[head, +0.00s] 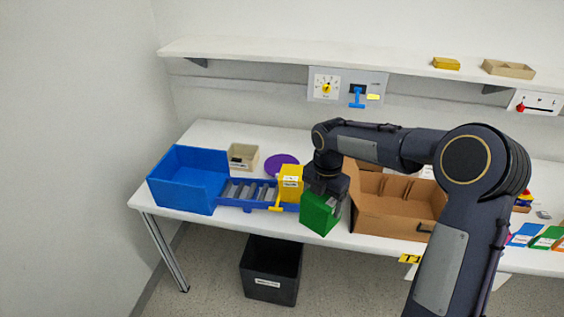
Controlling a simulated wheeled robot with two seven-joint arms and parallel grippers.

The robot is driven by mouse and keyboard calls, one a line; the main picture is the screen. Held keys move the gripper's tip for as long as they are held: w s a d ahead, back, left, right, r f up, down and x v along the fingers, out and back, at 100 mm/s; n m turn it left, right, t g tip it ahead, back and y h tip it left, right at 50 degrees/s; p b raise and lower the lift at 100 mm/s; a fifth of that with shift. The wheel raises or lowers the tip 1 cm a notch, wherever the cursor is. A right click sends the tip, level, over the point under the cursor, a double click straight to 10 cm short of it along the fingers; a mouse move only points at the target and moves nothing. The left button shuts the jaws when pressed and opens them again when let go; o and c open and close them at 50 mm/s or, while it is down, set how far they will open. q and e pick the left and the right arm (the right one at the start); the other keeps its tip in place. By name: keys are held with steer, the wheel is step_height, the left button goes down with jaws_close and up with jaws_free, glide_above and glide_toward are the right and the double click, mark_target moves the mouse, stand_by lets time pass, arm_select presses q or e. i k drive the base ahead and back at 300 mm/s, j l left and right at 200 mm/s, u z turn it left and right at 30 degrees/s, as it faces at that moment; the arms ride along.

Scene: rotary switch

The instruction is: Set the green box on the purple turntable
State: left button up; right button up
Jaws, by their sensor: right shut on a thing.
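The green box (319,213) is at the front of the table, below my right gripper (326,191). My right gripper points down and is shut on the green box, covering part of its top. I cannot tell whether the box touches the table or is held just above it. The purple turntable (281,164) lies flat on the table behind and to the left of the box. A yellow box in front hides part of its right side. My left gripper is not in view.
The yellow box (290,182) stands between the green box and the turntable, by a blue roller conveyor (232,204). A blue bin (186,180) is at left, a beige bin (243,157) behind. A cardboard box (391,222) stands right of the green box. A shelf (290,52) runs above.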

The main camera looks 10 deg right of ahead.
mark_target(281, 165)
steer(key=i, duration=1.5)
